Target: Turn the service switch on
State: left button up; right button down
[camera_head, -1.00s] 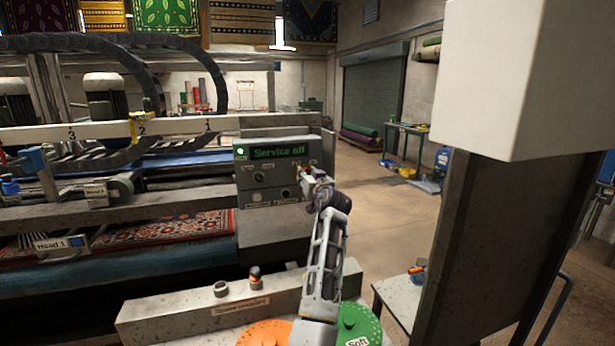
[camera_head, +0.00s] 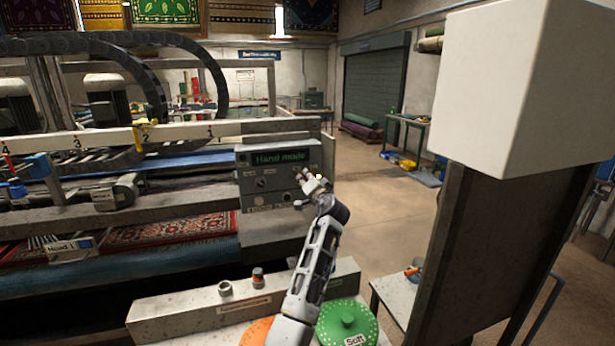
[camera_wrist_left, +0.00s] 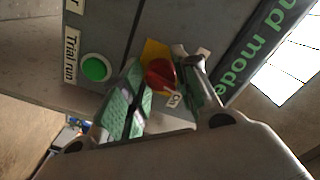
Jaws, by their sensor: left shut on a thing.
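The service switch is a red knob (camera_wrist_left: 160,75) on a yellow plate, seen in the left wrist view. A small label reading "On" lies beside it. My left gripper (camera_wrist_left: 158,68) has its fingers on either side of the red knob and is shut on it. In the head view my left gripper (camera_head: 311,178) is at the right side of the grey control panel (camera_head: 250,198) and hides the knob. The panel's display (camera_head: 278,157) reads "Hand mode" in green. My right gripper is not in view.
A green button (camera_wrist_left: 96,68) labelled "Trial run" is near the knob. Below the panel are a grey console (camera_head: 190,308) and a green "Soft" disc (camera_head: 348,318). A white box (camera_head: 510,90) and dark panel stand at right. Floor behind the arm is clear.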

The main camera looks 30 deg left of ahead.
pick_arm(q)
jog(key=m+p, duration=0.5)
jog(key=m, duration=0.1)
jog(key=shift+r, duration=0.15)
dwell(0.6)
